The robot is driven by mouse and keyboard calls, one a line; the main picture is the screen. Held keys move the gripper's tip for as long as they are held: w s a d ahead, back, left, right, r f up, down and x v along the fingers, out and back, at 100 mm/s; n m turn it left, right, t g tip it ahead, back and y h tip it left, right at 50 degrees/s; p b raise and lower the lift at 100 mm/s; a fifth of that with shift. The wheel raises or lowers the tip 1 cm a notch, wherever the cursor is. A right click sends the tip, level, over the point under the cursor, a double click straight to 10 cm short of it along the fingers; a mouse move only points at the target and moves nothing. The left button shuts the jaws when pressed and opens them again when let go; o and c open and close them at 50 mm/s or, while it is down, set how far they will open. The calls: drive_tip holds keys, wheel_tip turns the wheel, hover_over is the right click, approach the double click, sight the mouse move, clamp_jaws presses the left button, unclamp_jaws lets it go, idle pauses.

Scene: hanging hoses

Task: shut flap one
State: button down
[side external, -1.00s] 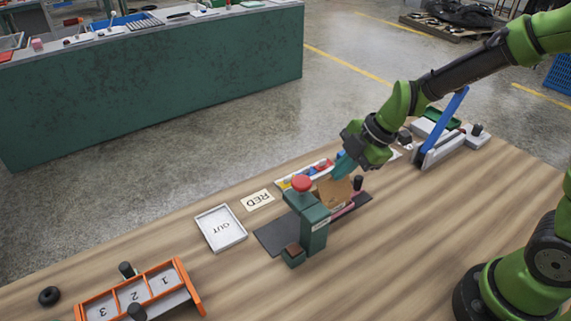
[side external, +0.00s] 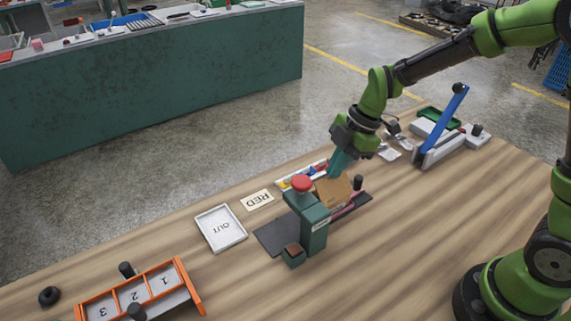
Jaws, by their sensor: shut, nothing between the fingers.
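A small brown cardboard box (side external: 334,191) sits on the dark mat behind the green press. Its flaps are too small to tell apart, and I cannot tell which is flap one. My gripper (side external: 337,170) has teal fingers and points down at the far upper edge of the box. The fingers are shut and empty. I cannot tell whether they touch the cardboard. The fingers hide part of the box's far side, and the press hides some of its near left side.
The green press with a red knob (side external: 302,183) stands close to the box. An OUT tray (side external: 221,229), a RED card (side external: 257,200) and an orange numbered rack (side external: 138,290) lie left. A blue lever (side external: 444,119) rises at right. The table's front right is clear.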

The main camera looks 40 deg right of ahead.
drive_tip(key=shift+w+f+m+g, duration=0.25)
drive_tip(key=shift+w+f+g, duration=0.95)
drive_tip(key=shift+g, duration=0.4)
drive_tip(key=shift+w+f+m+g, duration=0.25)
drive_tip(key=shift+w+f+g, duration=0.95)
drive_tip(key=shift+g, duration=0.4)
drive_tip(key=shift+w, duration=0.15)
